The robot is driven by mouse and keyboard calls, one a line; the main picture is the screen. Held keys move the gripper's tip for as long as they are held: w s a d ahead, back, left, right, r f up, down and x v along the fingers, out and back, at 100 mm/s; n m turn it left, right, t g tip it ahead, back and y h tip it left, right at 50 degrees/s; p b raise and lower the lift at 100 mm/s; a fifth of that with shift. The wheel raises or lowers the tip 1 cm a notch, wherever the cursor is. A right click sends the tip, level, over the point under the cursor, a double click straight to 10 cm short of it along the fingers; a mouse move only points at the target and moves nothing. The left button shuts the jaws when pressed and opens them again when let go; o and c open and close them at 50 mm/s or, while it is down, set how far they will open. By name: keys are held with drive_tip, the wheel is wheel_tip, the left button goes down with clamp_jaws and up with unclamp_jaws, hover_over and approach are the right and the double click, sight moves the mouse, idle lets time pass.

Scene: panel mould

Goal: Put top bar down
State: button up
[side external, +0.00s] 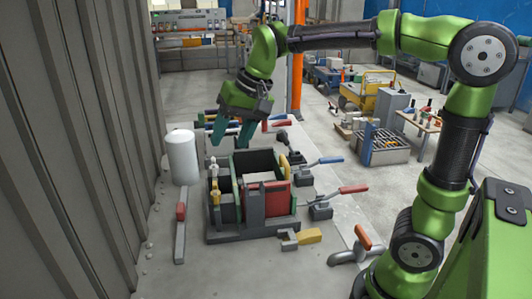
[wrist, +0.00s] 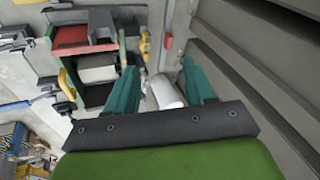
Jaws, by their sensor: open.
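The mould (side external: 265,226) stands on the table, with dark walls, green edge bars and a red front panel (side external: 278,197). A pale block shows inside it; the red panel (wrist: 80,38) also shows in the wrist view. My gripper (side external: 230,138) is open with teal fingers, above and behind the mould. In the wrist view its fingers (wrist: 155,78) are apart, with nothing seen held between them. I cannot tell which piece is the top bar. A grey bar with a red grip (side external: 181,232) lies on the table left of the mould.
A white cylinder (side external: 182,157) stands left of the mould, near the corrugated wall (side external: 65,140). Toggle clamps with red handles (side external: 354,189) and blue handles (side external: 331,160) line the right side. A yellow-handled clamp (side external: 308,236) and an orange-handled clamp (side external: 362,238) are at the front.

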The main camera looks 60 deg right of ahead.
drive_tip(key=s+f+n+t, duration=0.1)
drive_tip(key=s+f, duration=0.1)
drive_tip(key=s, duration=0.5)
drive_tip(key=s+f+n+t, duration=0.1)
drive_tip(key=s+f+t, duration=0.1)
drive_tip(key=s, duration=0.5)
drive_tip(key=shift+s+a+f, duration=0.15)
drive_tip(key=shift+s+f, duration=0.15)
drive_tip(key=shift+f, duration=0.2)
